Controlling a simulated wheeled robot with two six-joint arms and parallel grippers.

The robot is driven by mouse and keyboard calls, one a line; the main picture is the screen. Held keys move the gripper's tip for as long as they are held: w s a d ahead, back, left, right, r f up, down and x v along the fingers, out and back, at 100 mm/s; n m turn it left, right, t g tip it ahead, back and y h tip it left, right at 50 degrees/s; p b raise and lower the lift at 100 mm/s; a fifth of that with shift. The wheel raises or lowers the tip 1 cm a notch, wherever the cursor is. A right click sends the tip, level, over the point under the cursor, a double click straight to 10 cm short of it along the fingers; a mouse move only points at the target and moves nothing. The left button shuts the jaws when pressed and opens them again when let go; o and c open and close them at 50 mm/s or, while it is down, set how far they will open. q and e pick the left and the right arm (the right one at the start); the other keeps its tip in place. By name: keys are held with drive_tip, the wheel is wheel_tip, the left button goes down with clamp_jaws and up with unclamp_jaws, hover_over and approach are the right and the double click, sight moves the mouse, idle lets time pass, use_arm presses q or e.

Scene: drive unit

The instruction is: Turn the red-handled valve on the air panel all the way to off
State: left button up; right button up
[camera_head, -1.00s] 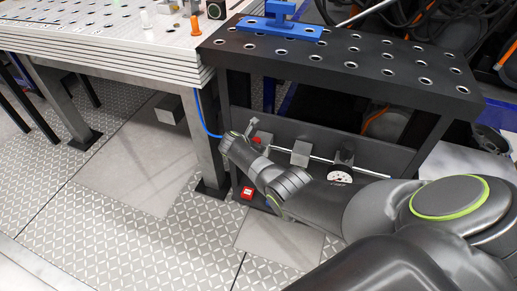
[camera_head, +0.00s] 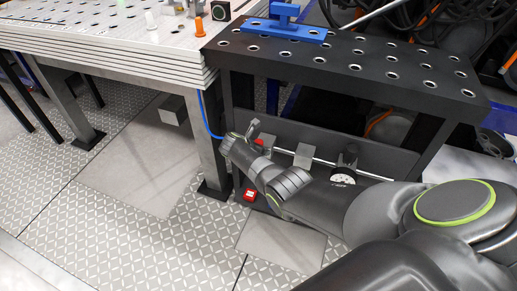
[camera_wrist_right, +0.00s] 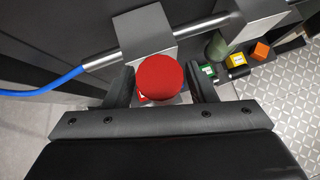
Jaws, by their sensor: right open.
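The valve's red handle (camera_wrist_right: 161,77) shows in the right wrist view as a round red knob in front of a grey block on the air pipe. It lies between the two fingers of my right gripper (camera_wrist_right: 162,86), which are apart on either side of it. Whether they touch it I cannot tell. In the head view my right gripper (camera_head: 250,132) is at the left end of the air panel (camera_head: 383,150), and a small red part of the handle (camera_head: 259,142) shows beside it. My left gripper is in neither view.
A blue hose (camera_head: 204,112) runs to the pipe's left end. A gauge (camera_head: 343,179) sits partly behind my right arm. A black perforated table (camera_head: 350,68) overhangs the panel. Green, yellow and orange blocks (camera_wrist_right: 238,60) lie beyond the gripper. A red box (camera_head: 249,194) is low down.

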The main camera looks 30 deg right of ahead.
drive_tip(key=p+v, duration=0.5)
drive_tip(key=v, duration=1.2)
drive_tip(key=shift+a+p, duration=0.2)
drive_tip(key=shift+p, duration=0.15)
drive_tip(key=shift+r, duration=0.1)
drive_tip(key=s+d+f+m+g+y, duration=0.15)
drive_tip(key=s+f+m, duration=0.25)
drive_tip(key=s+f, duration=0.7)
drive_tip(key=s+d+f+m+y, duration=0.1)
drive_tip(key=s+f+m+y, duration=0.45)
drive_tip(key=f, duration=0.95)
drive_tip(key=s+d+f+m, duration=0.1)
drive_tip(key=s+f+m, duration=0.3)
drive_tip(key=s, duration=0.8)
drive_tip(key=s+d+f+m+g, duration=0.1)
drive_tip(key=s+f+m, duration=0.4)
drive_tip(key=s, duration=0.7)
drive_tip(key=s+d+f+m, duration=0.3)
drive_tip(key=s+f+m, duration=0.1)
drive_tip(key=s, duration=0.8)
drive_tip(key=shift+s+m, duration=0.35)
drive_tip(key=shift+m, duration=0.2)
